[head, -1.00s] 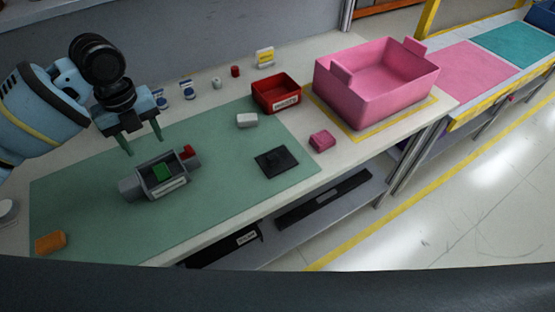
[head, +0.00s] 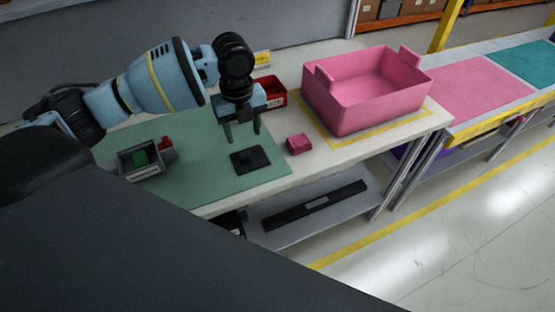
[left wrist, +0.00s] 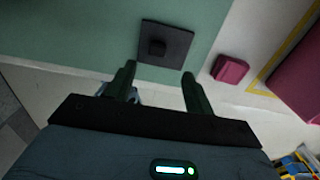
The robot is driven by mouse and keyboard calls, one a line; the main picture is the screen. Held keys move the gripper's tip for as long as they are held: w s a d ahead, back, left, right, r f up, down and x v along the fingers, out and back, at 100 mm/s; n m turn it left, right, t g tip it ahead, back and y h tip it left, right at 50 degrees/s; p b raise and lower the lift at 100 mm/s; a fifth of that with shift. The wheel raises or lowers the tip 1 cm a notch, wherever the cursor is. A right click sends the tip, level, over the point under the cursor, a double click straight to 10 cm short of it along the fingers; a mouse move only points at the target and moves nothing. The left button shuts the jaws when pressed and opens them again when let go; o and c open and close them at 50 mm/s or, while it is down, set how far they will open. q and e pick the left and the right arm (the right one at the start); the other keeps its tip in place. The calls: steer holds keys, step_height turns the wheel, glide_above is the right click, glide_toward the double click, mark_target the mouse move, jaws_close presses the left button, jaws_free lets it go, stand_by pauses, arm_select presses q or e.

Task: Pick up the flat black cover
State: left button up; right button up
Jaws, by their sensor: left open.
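The flat black cover (head: 250,159) lies on the green mat (head: 205,170) near its right edge, with a small raised block on top. It also shows in the left wrist view (left wrist: 176,42), ahead of the fingertips. My left gripper (head: 242,138) is open and empty, with its fingers pointing down above the far side of the cover. In the left wrist view its two green fingers (left wrist: 158,72) stand apart with the cover beyond them. I see no contact with the cover. My right gripper is not in view.
A grey housing (head: 142,160) with green and red parts sits on the mat at left. A pink block (head: 299,144) lies just right of the cover. A red bin (head: 272,92) stands behind the gripper, and a large pink crate (head: 368,98) stands at right.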

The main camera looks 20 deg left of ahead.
mark_target(245, 154)
arm_select(q)
steer(key=shift+w+d, duration=0.15)
steer(key=shift+d, duration=0.05)
steer(key=shift+a+f, duration=0.15)
steer(key=shift+f, duration=1)
steer(key=shift+s+a+f, duration=0.15)
steer(key=shift+f, duration=1.3)
steer(key=shift+s+a+f, duration=0.1)
steer(key=shift+s+f, duration=0.05)
steer(key=shift+f, duration=1.25)
steer(key=c, duration=1.1)
steer(key=shift+r, duration=0.15)
